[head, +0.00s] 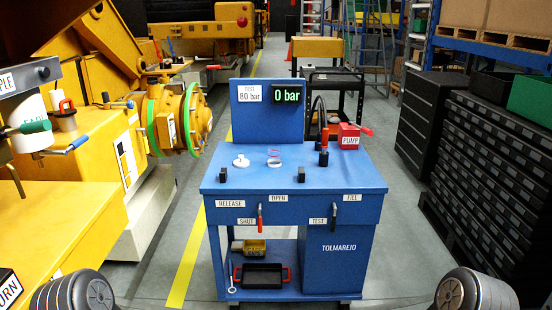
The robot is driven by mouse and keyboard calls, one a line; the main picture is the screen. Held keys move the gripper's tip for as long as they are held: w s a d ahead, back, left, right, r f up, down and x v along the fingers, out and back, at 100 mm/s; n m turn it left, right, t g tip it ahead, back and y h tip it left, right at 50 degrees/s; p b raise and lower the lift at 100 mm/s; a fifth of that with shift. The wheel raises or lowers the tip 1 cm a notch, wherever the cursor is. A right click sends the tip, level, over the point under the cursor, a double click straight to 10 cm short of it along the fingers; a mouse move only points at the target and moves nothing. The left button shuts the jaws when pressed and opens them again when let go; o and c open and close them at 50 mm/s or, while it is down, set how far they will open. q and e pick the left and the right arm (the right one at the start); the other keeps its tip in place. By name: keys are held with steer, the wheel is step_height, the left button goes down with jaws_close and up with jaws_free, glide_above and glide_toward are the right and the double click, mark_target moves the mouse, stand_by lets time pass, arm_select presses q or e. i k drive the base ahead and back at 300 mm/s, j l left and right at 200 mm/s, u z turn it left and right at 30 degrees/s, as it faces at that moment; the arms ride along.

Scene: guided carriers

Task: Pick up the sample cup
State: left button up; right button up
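No object is plainly labelled as the sample cup. A small cup-like vessel with a red top (65,118) stands on the yellow machine at the left, close to a sign ending in "PLE" (22,77); I cannot tell for sure that it is the sample cup. Neither of my grippers shows. Only dark rounded parts, likely of my arms, show at the bottom left and bottom right corners.
The blue bench (335,183) stands ahead, with a red pump (349,136), a "0 bar" display (287,97) and levers on its front. A black tray (263,275) lies on its lower shelf. Dark drawer racks (490,160) line the right.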

mark_target(274, 151)
steer(key=i+l+z, duration=0.15)
steer(key=i+z, duration=0.15)
steer(key=i, duration=0.55)
steer(key=i+z, duration=0.3)
steer(key=i, duration=0.55)
